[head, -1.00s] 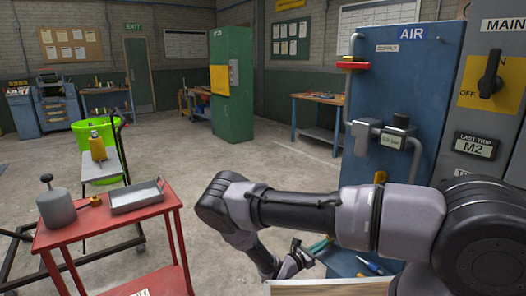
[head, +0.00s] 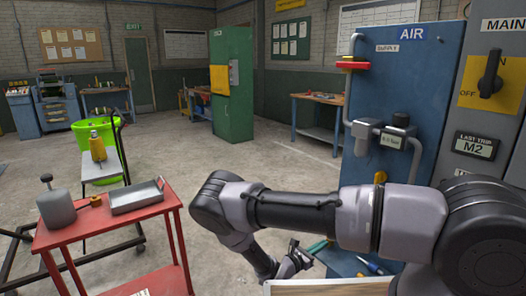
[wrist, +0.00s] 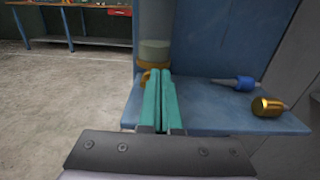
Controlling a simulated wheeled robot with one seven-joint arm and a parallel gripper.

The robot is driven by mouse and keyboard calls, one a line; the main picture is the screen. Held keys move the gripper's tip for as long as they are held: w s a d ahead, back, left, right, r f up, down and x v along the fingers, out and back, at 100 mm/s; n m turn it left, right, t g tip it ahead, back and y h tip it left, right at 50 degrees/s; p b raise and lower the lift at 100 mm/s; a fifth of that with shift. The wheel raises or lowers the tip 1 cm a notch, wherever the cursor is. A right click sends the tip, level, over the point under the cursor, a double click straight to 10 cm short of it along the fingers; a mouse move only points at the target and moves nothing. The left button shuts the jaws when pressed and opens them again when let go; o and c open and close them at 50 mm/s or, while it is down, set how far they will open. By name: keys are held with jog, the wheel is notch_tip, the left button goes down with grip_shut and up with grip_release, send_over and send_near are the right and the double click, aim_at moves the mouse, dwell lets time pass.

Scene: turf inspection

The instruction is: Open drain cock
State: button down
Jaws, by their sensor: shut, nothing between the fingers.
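My gripper (wrist: 160,74) has teal fingers pressed together, with nothing between them. In the wrist view, a grey-green cylinder with a brass-coloured base (wrist: 146,78) stands just beyond the fingertips, against the blue panel. The fingers hide part of this base, and I cannot tell if they touch it. The brass part may be the drain cock; its handle position is unclear. In the head view, the blue AIR panel (head: 413,75) carries a grey pipe, a filter unit (head: 388,138) and a yellow part (head: 380,177) just above my arm. My gripper (head: 319,246) is low beside the panel.
A blue-handled tool (wrist: 243,83) and a brass-coloured fitting (wrist: 268,106) lie on the blue shelf (wrist: 215,118) right of the fingers. A red valve handle (head: 353,66) is on the pipe. A red cart (head: 92,234) stands at left. The floor between is open.

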jog(key=v, duration=0.4)
jog(key=shift+s+a, duration=0.15)
jog(key=shift+a, duration=0.1)
jog(key=shift+w+d+r, duration=0.1)
jog(key=shift+w+d, duration=0.5)
jog(key=shift+w, duration=0.3)
jog(key=shift+w+d+r, duration=0.1)
jog(key=shift+w+d, duration=0.5)
jog(key=shift+w, duration=0.3)
jog(key=shift+w+d, duration=0.55)
jog(key=shift+w, duration=0.4)
jog(key=shift+s+d+f, duration=0.15)
jog(key=shift+s+f, duration=0.1)
jog(key=shift+f, duration=0.3)
jog(key=shift+s+d+r, duration=0.1)
jog(key=shift+s+d, duration=0.15)
jog(key=shift+s, duration=0.1)
jog(key=shift+s+d, duration=0.15)
jog(key=shift+s, duration=0.1)
